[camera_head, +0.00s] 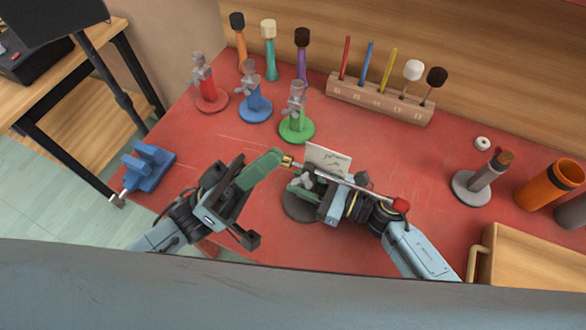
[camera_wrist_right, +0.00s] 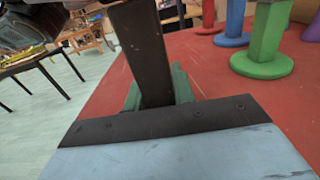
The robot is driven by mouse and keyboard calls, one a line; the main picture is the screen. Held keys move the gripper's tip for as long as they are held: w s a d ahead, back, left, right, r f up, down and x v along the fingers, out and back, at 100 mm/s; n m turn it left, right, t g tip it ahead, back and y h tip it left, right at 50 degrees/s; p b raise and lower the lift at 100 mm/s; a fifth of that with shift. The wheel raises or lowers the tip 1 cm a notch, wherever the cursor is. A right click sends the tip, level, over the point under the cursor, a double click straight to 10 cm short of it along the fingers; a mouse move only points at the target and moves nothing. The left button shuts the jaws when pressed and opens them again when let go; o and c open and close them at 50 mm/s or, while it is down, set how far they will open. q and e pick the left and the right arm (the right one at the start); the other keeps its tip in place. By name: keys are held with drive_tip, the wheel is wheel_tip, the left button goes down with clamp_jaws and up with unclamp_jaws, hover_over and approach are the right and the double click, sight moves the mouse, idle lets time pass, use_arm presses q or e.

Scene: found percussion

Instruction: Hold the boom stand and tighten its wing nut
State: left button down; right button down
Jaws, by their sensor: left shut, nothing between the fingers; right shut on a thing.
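The boom stand has a round dark grey base (camera_head: 291,208) on the red table. Its thin boom rod (camera_head: 335,178) slopes from a brass end (camera_head: 288,160) down to a red end (camera_head: 401,204). My right gripper (camera_head: 303,187) is shut at the stand's upright, which it mostly hides. A small grey piece that may be the wing nut (camera_head: 308,180) shows beside its fingers, under the rod. My left gripper (camera_head: 270,161) is shut and empty, its green fingertips close to the brass end; I cannot tell if they touch. The right wrist view does not clearly show the hold.
Red (camera_head: 206,82), blue (camera_head: 254,96) and green (camera_head: 297,118) stands are behind. A white card (camera_head: 327,157) stands just behind the rod. A wooden rack (camera_head: 380,98) holds sticks and mallets. A blue clamp (camera_head: 148,165) sits at the left edge. A wooden box (camera_head: 530,258) is front right.

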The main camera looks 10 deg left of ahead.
use_arm(q)
drive_tip(key=w+a+f+m+g+y, duration=0.4)
drive_tip(key=w+a+m+g+y, duration=0.2)
drive_tip(key=w+m+g+y, duration=0.5)
drive_tip(key=m+y, duration=0.3)
hover_over(294, 181)
drive_tip(key=a, duration=0.2)
wheel_tip(294, 181, down, 4)
drive_tip(key=f, duration=0.1)
drive_tip(key=d+f, duration=0.1)
drive_tip(key=f, duration=0.1)
drive_tip(key=shift+w+d+g, duration=0.1)
drive_tip(key=shift+d+g, duration=0.2)
drive_tip(key=shift+d+f, duration=0.15)
drive_tip(key=shift+f, duration=0.3)
